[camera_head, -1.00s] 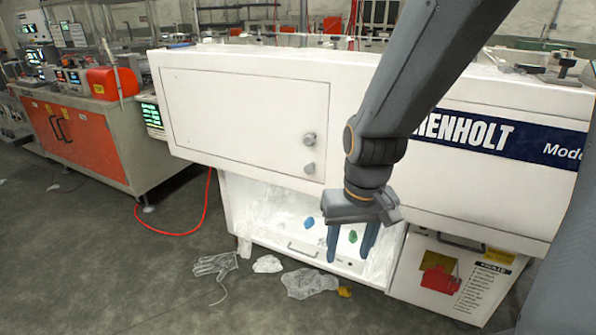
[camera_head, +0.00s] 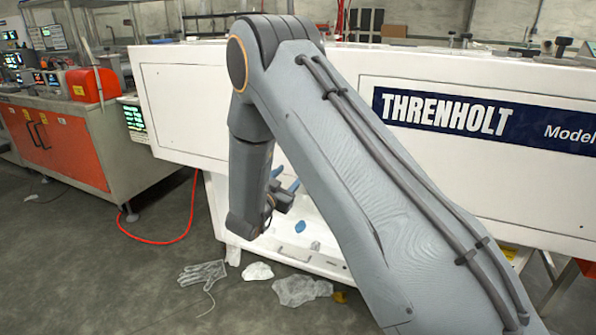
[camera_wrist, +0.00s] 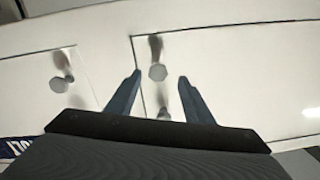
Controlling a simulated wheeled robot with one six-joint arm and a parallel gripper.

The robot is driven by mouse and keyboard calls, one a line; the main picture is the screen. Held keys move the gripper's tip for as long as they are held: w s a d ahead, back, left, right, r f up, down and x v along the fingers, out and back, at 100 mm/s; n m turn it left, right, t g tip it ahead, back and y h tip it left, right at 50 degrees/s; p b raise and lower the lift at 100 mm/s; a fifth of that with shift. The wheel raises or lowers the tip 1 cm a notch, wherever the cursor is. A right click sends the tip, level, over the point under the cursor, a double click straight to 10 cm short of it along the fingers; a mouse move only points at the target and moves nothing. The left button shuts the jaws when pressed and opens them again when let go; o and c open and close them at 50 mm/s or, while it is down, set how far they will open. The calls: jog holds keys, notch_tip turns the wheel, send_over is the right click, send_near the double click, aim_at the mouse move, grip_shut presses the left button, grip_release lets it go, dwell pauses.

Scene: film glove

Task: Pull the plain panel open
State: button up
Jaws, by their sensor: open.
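The plain panel (camera_head: 190,100) is a flat white door at the left of the white machine's front. My arm hides its right part in the head view. In the head view, my gripper (camera_head: 284,180) is partly hidden by my arm.
A lettered panel (camera_head: 540,105) marked THRENHOLT adjoins on the right; a similar knob (camera_wrist: 60,82) shows left of the gripper in the wrist view. A clear glove (camera_head: 203,273) and crumpled film (camera_head: 300,290) lie on the floor. A red hose (camera_head: 160,241) runs at left.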

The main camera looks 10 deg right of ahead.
jog(key=shift+h, duration=0.3)
jog(key=x, duration=0.7)
jog(key=shift+w+d, duration=0.3)
jog(key=shift+d, duration=0.05)
grip_shut()
jog(key=shift+s+a, duration=0.1)
jog(key=shift+s, duration=0.05)
